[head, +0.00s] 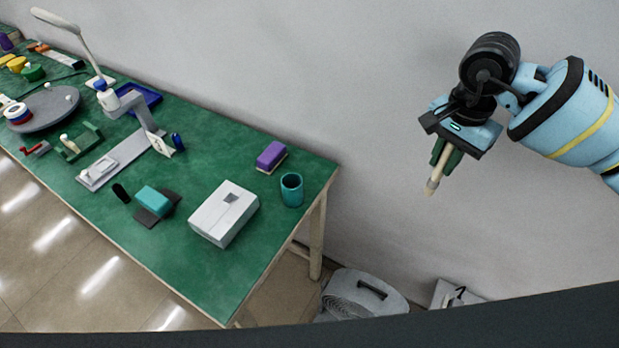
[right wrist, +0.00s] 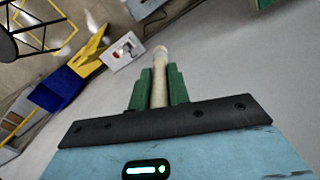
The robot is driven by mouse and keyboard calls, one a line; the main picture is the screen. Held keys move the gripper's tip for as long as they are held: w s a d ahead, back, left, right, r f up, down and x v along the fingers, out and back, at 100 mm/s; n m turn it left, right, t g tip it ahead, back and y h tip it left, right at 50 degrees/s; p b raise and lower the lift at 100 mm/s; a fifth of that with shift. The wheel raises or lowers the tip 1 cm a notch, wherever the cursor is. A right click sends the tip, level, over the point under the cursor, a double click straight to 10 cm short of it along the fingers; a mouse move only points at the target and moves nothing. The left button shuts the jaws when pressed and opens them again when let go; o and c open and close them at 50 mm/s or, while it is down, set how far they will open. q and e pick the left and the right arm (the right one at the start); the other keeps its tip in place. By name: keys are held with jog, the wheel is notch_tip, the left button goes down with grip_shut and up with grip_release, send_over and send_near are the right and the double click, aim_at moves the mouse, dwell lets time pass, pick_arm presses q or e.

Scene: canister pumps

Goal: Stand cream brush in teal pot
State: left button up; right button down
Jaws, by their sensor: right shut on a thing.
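The teal pot (head: 291,190) stands upright near the right end of the green table; its open top shows. My right gripper (head: 438,168) is raised in front of the grey wall, to the right of the table and well apart from the pot. It is shut on the cream brush (head: 432,185), which hangs tilted with its pale end pointing down. In the right wrist view the cream brush (right wrist: 160,80) sits between the two green fingers (right wrist: 159,88) and sticks out past their tips. My left gripper is not in view.
On the green table (head: 215,285), a white box (head: 224,213) and a purple block (head: 271,156) stand close to the pot. A teal block (head: 153,201) lies farther left. A grey canister (head: 362,294) is on the floor beyond the table's right end. Air around my right gripper is clear.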

jog(key=s+a+f+n, duration=0.4)
jog(key=s+a+n, duration=0.2)
jog(key=n, duration=0.5)
jog(key=shift+s+a+f, duration=0.2)
jog(key=shift+s+a, duration=0.15)
jog(key=shift+s, duration=0.65)
